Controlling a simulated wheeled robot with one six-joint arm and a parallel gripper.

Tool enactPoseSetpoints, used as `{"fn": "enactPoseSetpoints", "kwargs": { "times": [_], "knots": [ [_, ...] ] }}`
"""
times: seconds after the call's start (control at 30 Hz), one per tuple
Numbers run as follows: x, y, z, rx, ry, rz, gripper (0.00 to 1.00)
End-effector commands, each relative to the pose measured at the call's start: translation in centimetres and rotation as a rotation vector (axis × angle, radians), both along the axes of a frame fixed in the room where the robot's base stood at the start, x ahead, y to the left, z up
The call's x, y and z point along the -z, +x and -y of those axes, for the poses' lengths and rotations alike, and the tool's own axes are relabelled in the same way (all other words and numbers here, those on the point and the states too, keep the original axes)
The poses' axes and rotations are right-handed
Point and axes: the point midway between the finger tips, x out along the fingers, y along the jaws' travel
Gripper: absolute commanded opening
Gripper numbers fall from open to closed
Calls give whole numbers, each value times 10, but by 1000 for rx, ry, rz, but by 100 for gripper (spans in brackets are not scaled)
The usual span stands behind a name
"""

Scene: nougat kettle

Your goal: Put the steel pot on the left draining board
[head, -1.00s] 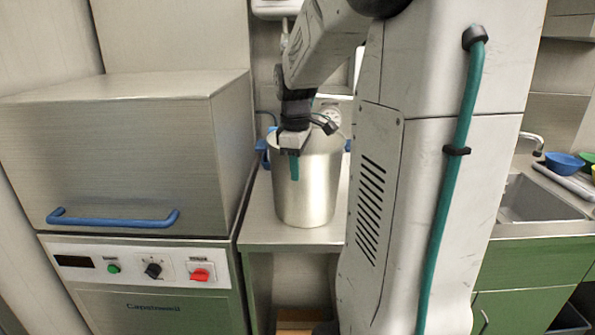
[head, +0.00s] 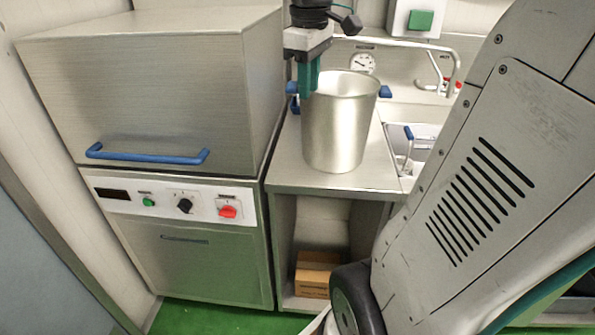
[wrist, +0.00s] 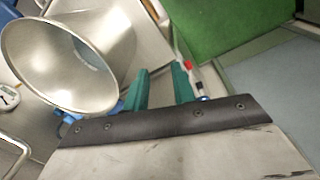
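The steel pot (head: 340,128), tall, open-topped and with blue side handles (head: 385,91), stands upright on the steel draining board (head: 288,178) left of the sink. My gripper (head: 308,88) points down at the pot's left rim, beside the left handle. In the wrist view, its two green fingers (wrist: 163,88) are apart with nothing visible between them. The pot (wrist: 120,40) lies left of them there, its mouth in view and empty. Part of the left handle is hidden behind the gripper.
A box-shaped steel machine (head: 150,90) with a blue handle stands close to the left of the board. A sink (head: 420,140) with a tap (head: 456,70) is to the right. A cardboard box (head: 314,272) sits on the shelf below. Green floor lies in front.

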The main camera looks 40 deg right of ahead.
Motion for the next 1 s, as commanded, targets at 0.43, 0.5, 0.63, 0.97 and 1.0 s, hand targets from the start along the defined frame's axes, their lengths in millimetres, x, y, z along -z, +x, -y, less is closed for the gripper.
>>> {"fn": "enactPoseSetpoints", "kwargs": {
  "times": [0.43, 0.5, 0.63, 0.97, 1.0],
  "knots": [
    [87, -130, -164, 303, 86, 64, 26],
    [93, -136, -167, 320, 90, 65, 26],
    [95, -139, -169, 333, 92, 64, 26],
    [95, -138, -168, 332, 92, 64, 26],
    [95, -138, -168, 332, 92, 64, 26]
  ]
}}
